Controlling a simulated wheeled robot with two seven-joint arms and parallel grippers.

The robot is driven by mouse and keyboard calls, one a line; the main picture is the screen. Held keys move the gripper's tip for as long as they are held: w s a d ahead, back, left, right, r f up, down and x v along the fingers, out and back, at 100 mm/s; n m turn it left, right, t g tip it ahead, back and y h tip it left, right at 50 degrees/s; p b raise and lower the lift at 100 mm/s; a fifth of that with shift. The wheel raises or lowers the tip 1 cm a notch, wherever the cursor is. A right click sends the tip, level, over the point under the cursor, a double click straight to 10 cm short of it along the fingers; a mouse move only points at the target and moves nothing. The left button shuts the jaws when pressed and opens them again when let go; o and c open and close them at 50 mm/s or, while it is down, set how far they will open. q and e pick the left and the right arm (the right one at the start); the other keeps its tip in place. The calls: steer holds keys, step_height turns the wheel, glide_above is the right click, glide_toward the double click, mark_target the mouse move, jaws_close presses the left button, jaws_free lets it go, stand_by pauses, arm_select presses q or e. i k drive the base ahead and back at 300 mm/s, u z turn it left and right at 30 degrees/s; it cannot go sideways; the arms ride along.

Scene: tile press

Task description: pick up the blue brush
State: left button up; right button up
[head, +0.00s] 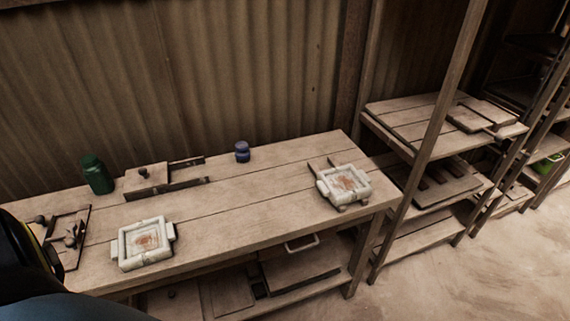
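I cannot make out a blue brush for certain. A small blue-purple object (242,151) stands upright at the back of the wooden workbench (225,200); it looks like a squat jar, and I see no bristles or handle on it. Neither of my grippers shows. A dark and bluish shape, probably part of my own body, fills the lower left corner and hides that end of the bench.
Two white square tile moulds (120,252) (322,186) sit near the bench's front edge. A green jar (97,174), a wooden block with a knob (146,176) and a dark frame (82,232) are at left. Wooden shelves (400,119) stand at right. The bench middle is clear.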

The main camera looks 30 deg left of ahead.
mark_target(242, 153)
steer(key=z, duration=0.6)
steer(key=k, duration=0.8)
steer(key=z, duration=0.45)
steer(key=i, duration=1.55)
steer(key=u, duration=1.75)
steer(key=i, duration=0.65)
steer(key=u, duration=0.65)
